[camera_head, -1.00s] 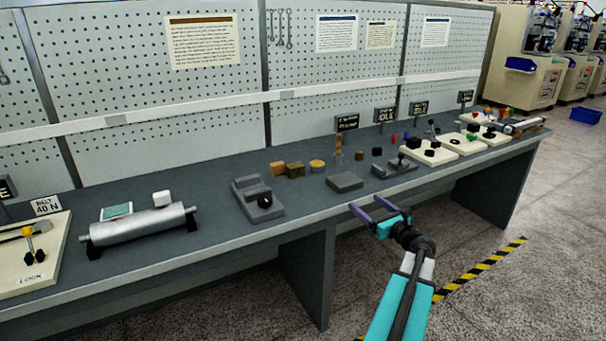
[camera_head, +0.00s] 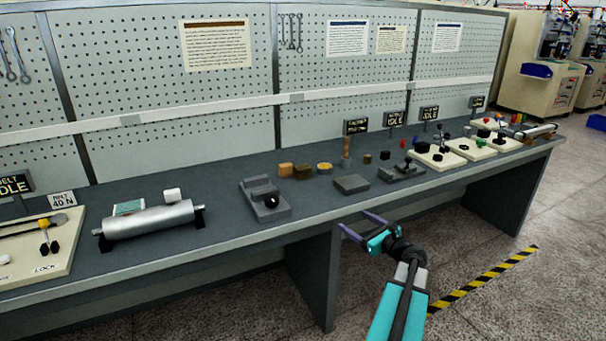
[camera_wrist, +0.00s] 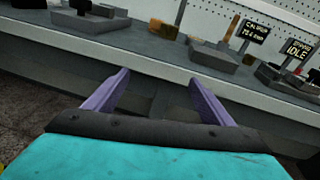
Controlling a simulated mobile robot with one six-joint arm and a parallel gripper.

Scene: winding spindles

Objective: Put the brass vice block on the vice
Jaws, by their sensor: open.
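The vice (camera_head: 262,203) is a grey block with a black knob, standing on the bench left of centre; a grey body with a black knob also shows at the top left of the wrist view. Behind it and to its right are an orange-brown block (camera_head: 285,169) and a darker gold-brown block (camera_head: 303,172). I cannot tell for certain which is the brass vice block; the darker one looks more metallic. My gripper (camera_head: 356,219) is open and empty in front of the bench's front edge, right of the vice. Its two purple fingers (camera_wrist: 158,80) stand apart in the wrist view.
A grey roller (camera_head: 150,219) lies at the left. The bench's front edge (camera_head: 250,238) lies between my gripper and the vice. Signs and cream boards stand farther right.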

